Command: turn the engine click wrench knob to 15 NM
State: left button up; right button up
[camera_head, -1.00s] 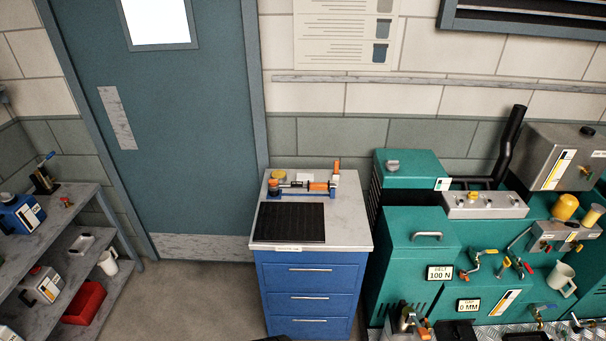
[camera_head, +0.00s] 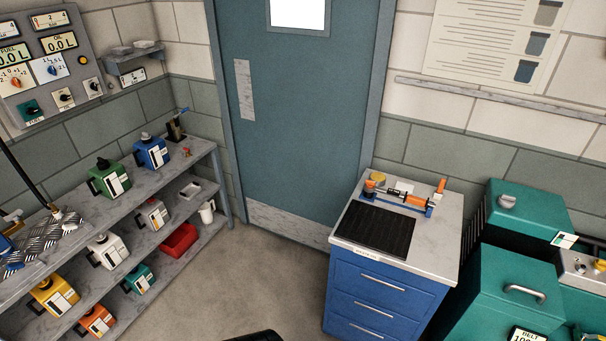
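A wrench-like tool (camera_head: 402,199) with an orange grip and a dark shaft lies in a blue cradle at the back of the blue drawer cabinet's grey top (camera_head: 446,240). It looks like the click wrench, but its knob and scale are too small to read. Another orange piece (camera_head: 440,186) stands upright at the cradle's right end. Neither gripper can be made out in the head view; only a dark rounded shape shows at the bottom edge, and I cannot tell what it is.
A black ribbed mat (camera_head: 376,229) lies on the cabinet top. Green machinery (camera_head: 515,290) stands close on the right. Shelves (camera_head: 143,239) with coloured canisters and a wall panel (camera_head: 45,60) with knobs and displays are on the left. Floor before the door (camera_head: 300,130) is clear.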

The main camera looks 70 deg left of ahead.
aim_at(369, 183)
jog(key=u, duration=2.1)
